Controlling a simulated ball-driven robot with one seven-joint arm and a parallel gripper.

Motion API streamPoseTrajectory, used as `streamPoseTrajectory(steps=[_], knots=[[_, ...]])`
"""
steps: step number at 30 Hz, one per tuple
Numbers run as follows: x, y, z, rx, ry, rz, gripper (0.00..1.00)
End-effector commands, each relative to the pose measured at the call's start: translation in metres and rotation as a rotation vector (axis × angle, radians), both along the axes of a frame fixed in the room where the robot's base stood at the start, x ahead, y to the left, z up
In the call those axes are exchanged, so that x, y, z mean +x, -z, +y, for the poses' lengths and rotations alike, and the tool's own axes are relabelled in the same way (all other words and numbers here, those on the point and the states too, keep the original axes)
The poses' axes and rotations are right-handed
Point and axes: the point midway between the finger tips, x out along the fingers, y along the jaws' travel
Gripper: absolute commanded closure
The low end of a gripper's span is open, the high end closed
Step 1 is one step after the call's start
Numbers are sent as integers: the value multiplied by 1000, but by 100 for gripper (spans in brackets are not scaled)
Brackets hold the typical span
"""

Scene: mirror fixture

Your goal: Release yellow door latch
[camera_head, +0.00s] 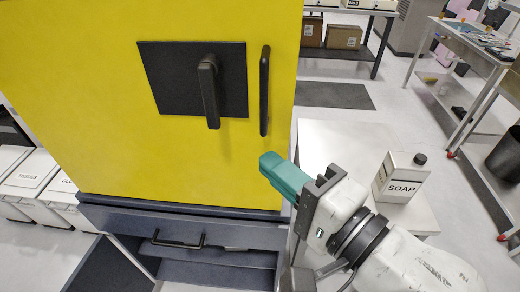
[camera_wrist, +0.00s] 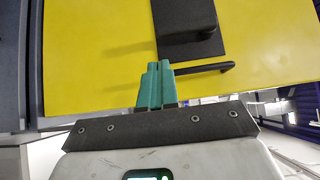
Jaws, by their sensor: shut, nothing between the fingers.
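The yellow door (camera_head: 110,80) fills the left half of the head view and also the wrist view (camera_wrist: 95,60). Its black latch lever (camera_head: 209,92) hangs down, slightly tilted, on a dark square plate (camera_head: 170,72). A vertical black bar handle (camera_head: 264,90) is to the right of the plate, near the door's right edge. In the wrist view the lever (camera_wrist: 190,32) and the bar handle (camera_wrist: 205,70) lie ahead of the fingers. My gripper (camera_head: 268,163), with teal fingers, is shut and empty, below the bar handle. In the wrist view its fingertips (camera_wrist: 158,66) point toward the lever's end.
Dark drawers (camera_head: 225,233) with a black handle are under the door; a lower panel stands open at left. A white SOAP bottle (camera_head: 400,178) stands on a light surface right of my gripper. White bins (camera_head: 30,180) are at left. A workbench (camera_head: 470,45) is at back right.

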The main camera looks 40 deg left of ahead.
Motion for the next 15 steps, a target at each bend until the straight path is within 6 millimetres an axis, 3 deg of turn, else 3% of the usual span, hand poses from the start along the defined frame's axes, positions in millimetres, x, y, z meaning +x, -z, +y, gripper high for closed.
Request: streamPoseTrajectory(steps=[9,15], knots=[[12,-1,53,-3,-4,1,100],[18,-1,78,-2,-1,-1,100]])
